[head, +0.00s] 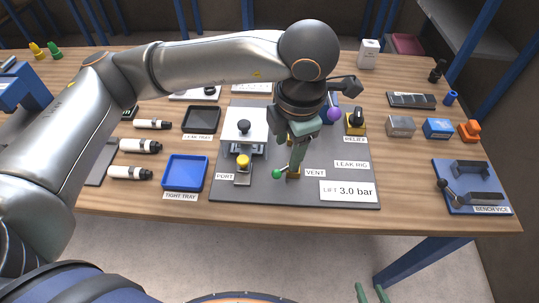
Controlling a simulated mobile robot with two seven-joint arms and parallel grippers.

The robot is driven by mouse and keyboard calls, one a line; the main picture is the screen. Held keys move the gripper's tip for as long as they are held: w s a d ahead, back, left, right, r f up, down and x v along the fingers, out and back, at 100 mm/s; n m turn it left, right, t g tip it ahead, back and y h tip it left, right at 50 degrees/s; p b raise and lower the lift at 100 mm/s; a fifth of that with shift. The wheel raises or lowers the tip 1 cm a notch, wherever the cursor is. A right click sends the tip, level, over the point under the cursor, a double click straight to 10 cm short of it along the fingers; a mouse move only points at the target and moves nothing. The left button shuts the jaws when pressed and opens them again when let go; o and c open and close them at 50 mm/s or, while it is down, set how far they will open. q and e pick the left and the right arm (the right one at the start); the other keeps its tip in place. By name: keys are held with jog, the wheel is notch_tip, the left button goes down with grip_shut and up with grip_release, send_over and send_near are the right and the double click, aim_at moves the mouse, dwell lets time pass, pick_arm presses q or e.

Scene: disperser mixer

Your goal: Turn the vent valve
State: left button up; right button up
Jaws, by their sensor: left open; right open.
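The vent valve shows as a green ball knob (277,174) on a short lever that points left from a small brass body. It stands on the grey leak rig board (330,150), just left of the VENT label (315,173). My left gripper (296,168) reaches down over the valve body, right of the green knob. It is open, with its fingers nearly in line from this view, and it partly hides the valve body. I cannot tell whether it touches the valve. My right gripper (371,293) is open and empty at the bottom edge, low in front of the table.
A yellow-topped port fitting (243,162) and a white clamp press (245,125) stand close left of the valve. The purple-knobbed part (334,114) and the relief valve (355,122) are behind right. A 3.0 bar display (347,191) lies in front right.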

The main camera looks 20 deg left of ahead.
aim_at(277, 172)
pick_arm(q)
jog(key=shift+y, duration=0.3)
jog(key=f, duration=0.4)
jog(key=w+a+f+p, duration=0.1)
jog(key=f, duration=0.3)
jog(key=w+a+f, duration=0.1)
jog(key=f, duration=0.2)
jog(key=shift+a+f+p, duration=0.25)
jog(key=shift+f+p, duration=0.1)
jog(key=shift+f, duration=0.05)
grip_shut()
